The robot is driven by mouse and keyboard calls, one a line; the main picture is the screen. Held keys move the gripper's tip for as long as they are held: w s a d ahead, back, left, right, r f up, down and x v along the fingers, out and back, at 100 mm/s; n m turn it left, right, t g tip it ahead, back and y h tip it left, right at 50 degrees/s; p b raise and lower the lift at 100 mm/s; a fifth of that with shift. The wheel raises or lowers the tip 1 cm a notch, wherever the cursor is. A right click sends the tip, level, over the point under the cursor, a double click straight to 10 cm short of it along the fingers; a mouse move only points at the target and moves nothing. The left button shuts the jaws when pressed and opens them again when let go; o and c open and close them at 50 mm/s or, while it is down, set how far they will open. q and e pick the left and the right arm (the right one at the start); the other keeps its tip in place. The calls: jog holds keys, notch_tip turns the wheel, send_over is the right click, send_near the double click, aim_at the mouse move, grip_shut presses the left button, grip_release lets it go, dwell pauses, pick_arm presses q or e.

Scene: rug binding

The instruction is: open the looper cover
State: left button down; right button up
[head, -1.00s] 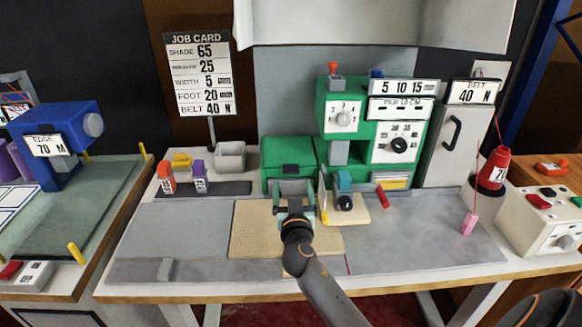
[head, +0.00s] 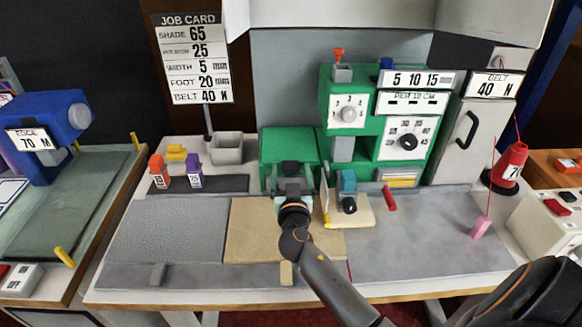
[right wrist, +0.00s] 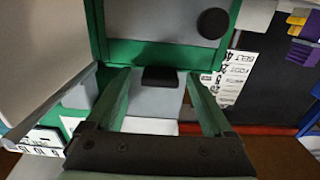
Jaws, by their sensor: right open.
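The looper cover (head: 288,146) looks like the green box left of the green machine head, with a black tab (head: 291,167) on its front. It appears shut, though my gripper hides part of its front. My right gripper (head: 292,184) is open and empty right in front of it. In the right wrist view, the black tab (right wrist: 160,77) lies between the lines of the two open fingers (right wrist: 160,98), at a green edge; I cannot tell if they touch anything. A round black piece (right wrist: 213,23) shows on the grey face there. My left gripper is not in view.
A presser unit with a blue block (head: 347,181) stands just right of my gripper. A tan mat (head: 250,240) lies below it. Orange (head: 158,171) and purple (head: 194,174) spools and a grey bin (head: 226,148) stand left. The grey bed (head: 165,232) at left is clear.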

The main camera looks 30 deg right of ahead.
grip_shut()
dwell(0.8)
